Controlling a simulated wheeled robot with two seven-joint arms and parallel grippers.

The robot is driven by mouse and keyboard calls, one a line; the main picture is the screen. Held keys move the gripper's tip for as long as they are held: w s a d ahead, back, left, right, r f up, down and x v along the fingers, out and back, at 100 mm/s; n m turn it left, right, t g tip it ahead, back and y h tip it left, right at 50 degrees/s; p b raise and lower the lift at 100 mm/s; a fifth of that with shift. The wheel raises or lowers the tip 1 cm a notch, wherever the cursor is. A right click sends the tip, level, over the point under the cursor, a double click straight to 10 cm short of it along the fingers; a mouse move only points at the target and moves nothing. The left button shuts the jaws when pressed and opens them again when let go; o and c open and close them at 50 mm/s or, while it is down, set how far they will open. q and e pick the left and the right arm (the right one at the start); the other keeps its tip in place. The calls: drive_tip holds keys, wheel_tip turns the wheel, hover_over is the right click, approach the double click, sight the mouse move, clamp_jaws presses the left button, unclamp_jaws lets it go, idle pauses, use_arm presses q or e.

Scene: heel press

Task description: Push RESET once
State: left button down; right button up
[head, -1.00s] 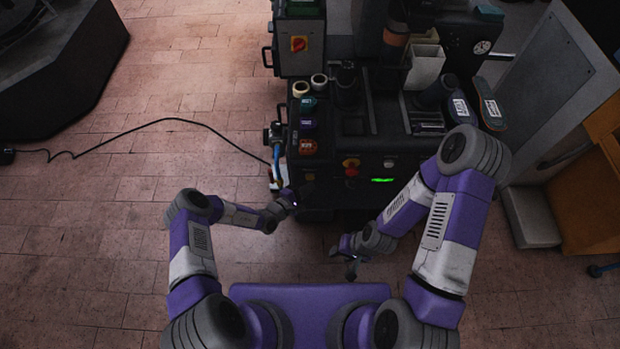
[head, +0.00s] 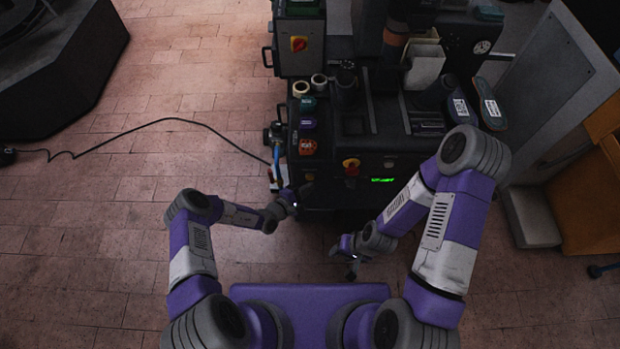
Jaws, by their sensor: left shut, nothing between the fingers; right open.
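The dark press machine (head: 330,190) has a front panel with several controls. A round red-and-yellow knob (head: 351,163) is in the middle of the panel, and a pale round button (head: 389,163) is to its right above a green lit display (head: 382,180). A small dim button (head: 309,177) is at the panel's left. The labels are too small to read, so I cannot tell which is RESET. My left gripper (head: 299,194) is shut and empty, close to the panel's lower left corner; contact cannot be told. My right gripper (head: 344,253) is open and empty, low in front of the machine.
Tape rolls (head: 301,89) and several coloured labelled pieces (head: 308,147) lie on the machine's left side. A blue hose fitting (head: 277,150) and a black cable (head: 170,120) are left of it. An orange cabinet (head: 590,190) stands at right.

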use_arm(q)
drive_tip(key=shift+w, duration=0.15)
drive_tip(key=shift+w, duration=0.3)
drive_tip(key=shift+w, duration=0.5)
idle(1.0)
drive_tip(key=shift+s, duration=0.1)
drive_tip(key=shift+s+p, duration=0.6)
drive_tip(key=shift+s, duration=0.2)
